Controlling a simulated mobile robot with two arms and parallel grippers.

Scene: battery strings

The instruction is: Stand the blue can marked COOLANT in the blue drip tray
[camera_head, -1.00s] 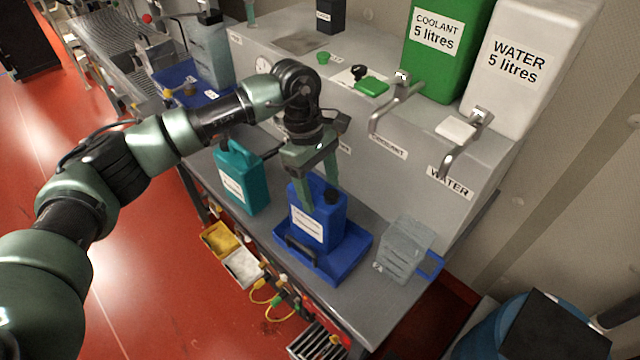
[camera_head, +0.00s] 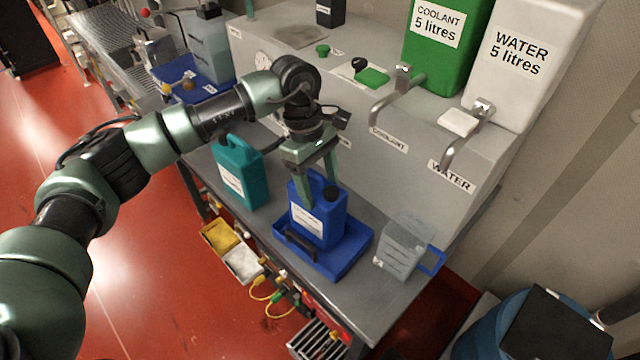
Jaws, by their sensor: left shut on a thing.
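The blue can (camera_head: 319,215) with a white label and a dark cap stands upright in the blue drip tray (camera_head: 327,262) on the grey bench. The label print is too small to read. My left gripper (camera_head: 316,190) reaches down from above and is shut on the can near its top. The can's underside is hidden by the tray's rim, so I cannot tell whether it touches the tray floor. My right gripper does not show.
A teal can (camera_head: 238,172) stands left of the tray. A clear jug (camera_head: 403,245) with a blue handle stands to its right. Behind are a grey cabinet with two taps, a green COOLANT tank (camera_head: 447,45) and a white WATER tank (camera_head: 528,62).

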